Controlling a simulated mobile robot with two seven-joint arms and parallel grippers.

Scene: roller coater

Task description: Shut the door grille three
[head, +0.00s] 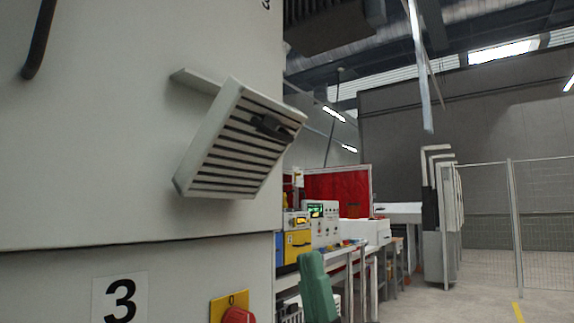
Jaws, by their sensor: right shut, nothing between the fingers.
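The door grille (238,148), a pale frame with dark horizontal slats, stands out at an angle from the grey machine wall (90,140), so it is open. A dark handle (272,127) sits near its upper right edge. A large number 3 label (120,298) is on the panel below. My left gripper is not in view.
A thin pale ledge (196,81) juts out beside the grille's top. A red knob (238,315) on a yellow plate is at the bottom. A bench with a control unit (323,222), a red screen (338,190) and a mesh fence (545,215) stand behind. Air right of the grille is clear.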

